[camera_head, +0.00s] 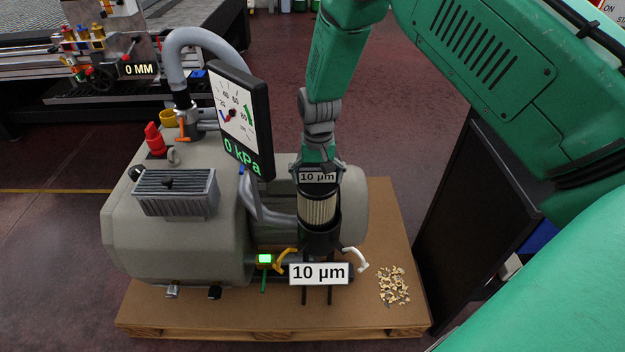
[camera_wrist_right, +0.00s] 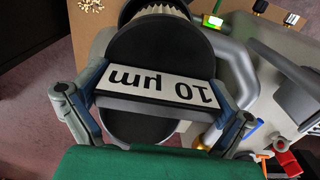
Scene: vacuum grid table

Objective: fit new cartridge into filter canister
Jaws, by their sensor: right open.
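The cartridge (camera_head: 317,208) has cream pleats and a dark top cap with a "10 µm" label. It stands upright, its lower end inside the black filter canister (camera_head: 320,241), with the pleats showing above the rim. The canister's front plate (camera_head: 318,273) also reads "10 µm". My right gripper (camera_head: 318,170) is directly above the cartridge. In the right wrist view my right gripper (camera_wrist_right: 155,95) is open, its fingers either side of the cartridge's label plate (camera_wrist_right: 160,90); contact cannot be told. The cartridge's lower end is hidden. My left gripper is not in view.
A grey vacuum pump (camera_head: 180,235) stands on a pallet (camera_head: 270,318) left of the canister. A gauge (camera_head: 240,115) reading 0 kPa stands close left of my right gripper. Wood chips (camera_head: 393,286) lie right of the canister. A dark cabinet (camera_head: 480,215) stands further right.

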